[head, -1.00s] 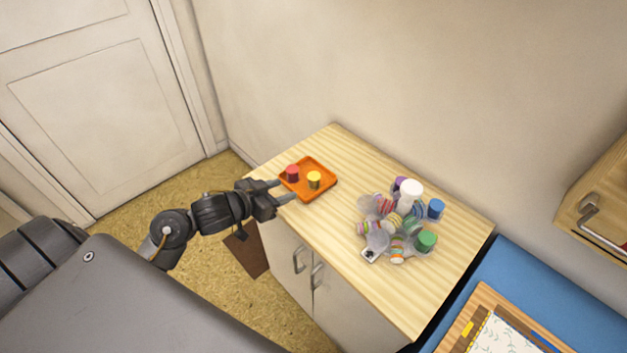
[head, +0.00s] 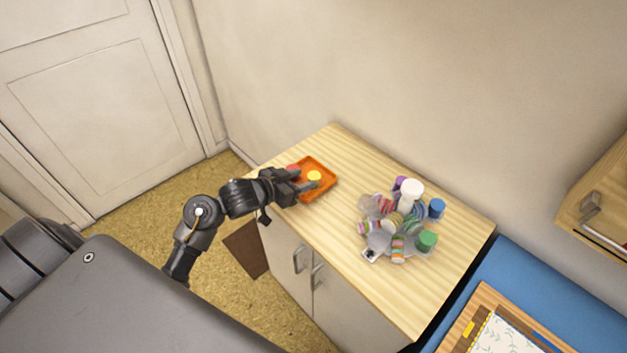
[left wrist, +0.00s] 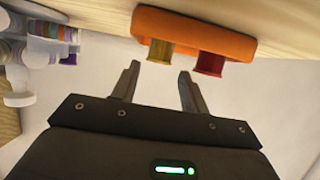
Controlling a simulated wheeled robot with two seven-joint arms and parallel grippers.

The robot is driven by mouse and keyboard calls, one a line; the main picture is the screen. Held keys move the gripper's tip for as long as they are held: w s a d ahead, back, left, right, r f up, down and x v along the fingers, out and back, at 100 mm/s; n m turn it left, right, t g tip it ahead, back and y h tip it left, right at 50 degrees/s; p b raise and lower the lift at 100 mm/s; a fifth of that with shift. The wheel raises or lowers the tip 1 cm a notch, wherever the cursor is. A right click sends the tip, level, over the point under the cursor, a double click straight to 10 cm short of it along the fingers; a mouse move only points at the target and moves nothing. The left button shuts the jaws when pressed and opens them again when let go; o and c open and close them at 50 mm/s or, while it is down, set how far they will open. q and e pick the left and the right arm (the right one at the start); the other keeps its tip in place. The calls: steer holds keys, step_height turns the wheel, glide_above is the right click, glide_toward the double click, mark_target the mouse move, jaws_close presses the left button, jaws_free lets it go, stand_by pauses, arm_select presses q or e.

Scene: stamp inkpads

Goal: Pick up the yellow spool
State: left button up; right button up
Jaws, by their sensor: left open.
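The yellow spool (head: 314,176) stands upright in the orange tray (head: 329,189) on the cabinet top. It also shows in the left wrist view (left wrist: 160,50), lined up with the gap between my fingers. A red spool (head: 292,168) stands beside it, partly hidden by my gripper in the head view; it shows in the left wrist view (left wrist: 209,64). My left gripper (head: 305,180) is open and empty, its fingertips at the tray's near side, close to the yellow spool. In the left wrist view the spool appears just beyond the fingertips (left wrist: 159,70). My right gripper is not in view.
A cluttered clear holder (head: 377,241) with striped rolls stands to the right, with a white bottle (head: 411,189), a blue jar (head: 436,209) and a green jar (head: 426,240). The wood top (head: 340,215) between tray and holder is clear. A wall rises behind.

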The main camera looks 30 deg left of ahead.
mark_target(312, 177)
arm_select(q)
steer(key=x, duration=0.4)
steer(key=shift+d, duration=0.1)
steer(key=shift+s, duration=0.1)
steer(key=c, duration=0.8)
steer(key=shift+o, duration=0.2)
